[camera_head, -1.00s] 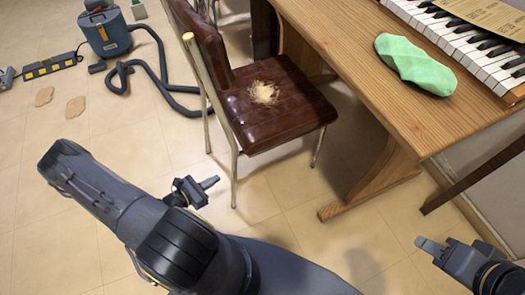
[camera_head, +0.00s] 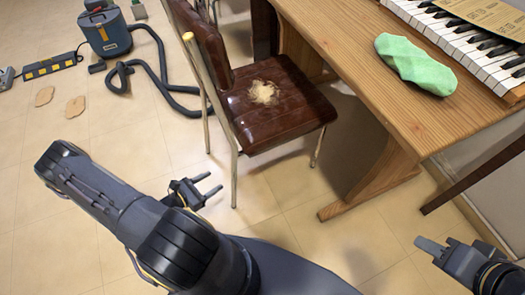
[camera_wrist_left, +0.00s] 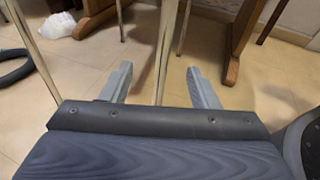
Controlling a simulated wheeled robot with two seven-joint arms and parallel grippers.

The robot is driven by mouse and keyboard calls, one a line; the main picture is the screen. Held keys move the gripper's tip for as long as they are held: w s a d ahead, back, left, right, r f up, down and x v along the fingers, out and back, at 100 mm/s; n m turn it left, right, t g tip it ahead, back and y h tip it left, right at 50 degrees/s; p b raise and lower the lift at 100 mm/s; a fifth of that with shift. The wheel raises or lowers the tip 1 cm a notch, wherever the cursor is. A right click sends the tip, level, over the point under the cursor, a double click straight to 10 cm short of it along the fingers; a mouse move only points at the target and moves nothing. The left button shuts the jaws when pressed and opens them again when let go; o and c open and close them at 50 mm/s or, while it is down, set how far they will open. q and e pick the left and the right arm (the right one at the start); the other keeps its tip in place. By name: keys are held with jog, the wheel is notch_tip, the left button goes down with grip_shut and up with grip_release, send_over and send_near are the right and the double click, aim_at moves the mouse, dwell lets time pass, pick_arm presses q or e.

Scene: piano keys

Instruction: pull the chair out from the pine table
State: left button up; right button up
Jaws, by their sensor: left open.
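The chair (camera_head: 272,100) has a dark brown glossy seat with a tan frayed patch and thin metal legs. It stands beside the pine table (camera_head: 400,110), its seat front close to the table's near-left edge.
A keyboard (camera_head: 480,45) and a green cloth (camera_head: 415,64) lie on the table. A vacuum cleaner (camera_head: 104,32) with a dark hose (camera_head: 170,90) stands at the back left, near a power strip (camera_head: 50,65).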

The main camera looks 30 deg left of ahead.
pick_arm(q)
jog(key=s+a, duration=0.3)
jog(key=s, duration=0.5)
jog(key=shift+b, duration=0.4)
jog(key=shift+s+a, duration=0.1)
